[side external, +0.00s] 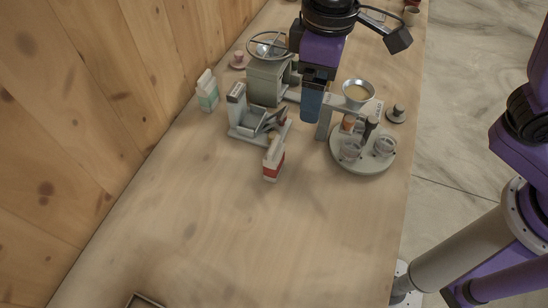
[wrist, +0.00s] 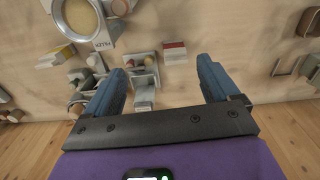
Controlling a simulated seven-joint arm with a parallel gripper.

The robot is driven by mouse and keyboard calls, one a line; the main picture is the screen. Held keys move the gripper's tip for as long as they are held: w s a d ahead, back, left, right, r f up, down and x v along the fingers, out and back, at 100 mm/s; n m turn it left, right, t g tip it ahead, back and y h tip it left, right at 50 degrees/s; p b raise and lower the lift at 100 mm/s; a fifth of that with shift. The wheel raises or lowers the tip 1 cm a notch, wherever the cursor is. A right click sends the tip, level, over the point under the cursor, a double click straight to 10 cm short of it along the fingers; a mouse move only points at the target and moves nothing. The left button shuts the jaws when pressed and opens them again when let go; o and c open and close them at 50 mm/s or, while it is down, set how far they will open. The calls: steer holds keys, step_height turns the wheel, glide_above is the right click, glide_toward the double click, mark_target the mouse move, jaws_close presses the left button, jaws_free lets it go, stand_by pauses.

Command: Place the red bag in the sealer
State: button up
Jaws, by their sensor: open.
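The red bag (side external: 273,162), white above and red below, stands on the table in front of the sealer. It also shows in the wrist view (wrist: 175,52), ahead of and between my fingers. What appears to be the sealer (side external: 262,124) is a low grey device with an upright post at its left and a tilted middle part. It is partly seen in the wrist view (wrist: 144,68) near my left finger. My gripper (side external: 311,108) is above the table, behind and right of the sealer; in the wrist view its blue fingers (wrist: 162,68) are apart and hold nothing.
A green-grey machine with a wheel (side external: 266,82) stands behind the sealer, and a green-white bag (side external: 208,92) at left. At right are a funnel on a stand (side external: 358,92) and a round tray (side external: 364,169) with jars. The front table is mostly clear, with a box (side external: 145,300) at its edge.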

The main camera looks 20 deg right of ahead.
glide_above(274, 145)
steer(key=shift+m, duration=0.4)
steer(key=f, duration=1.2)
steer(key=shift+s+d+f, duration=0.1)
steer(key=shift+s+f, duration=0.1)
steer(key=shift+f, duration=0.05)
steer(key=shift+w+f, duration=0.15)
steer(key=shift+f, duration=1.15)
steer(key=shift+w+f, duration=0.1)
steer(key=shift+f, duration=1.2)
steer(key=shift+c, duration=0.3)
steer(key=c, duration=1.1)
steer(key=shift+r, duration=0.1)
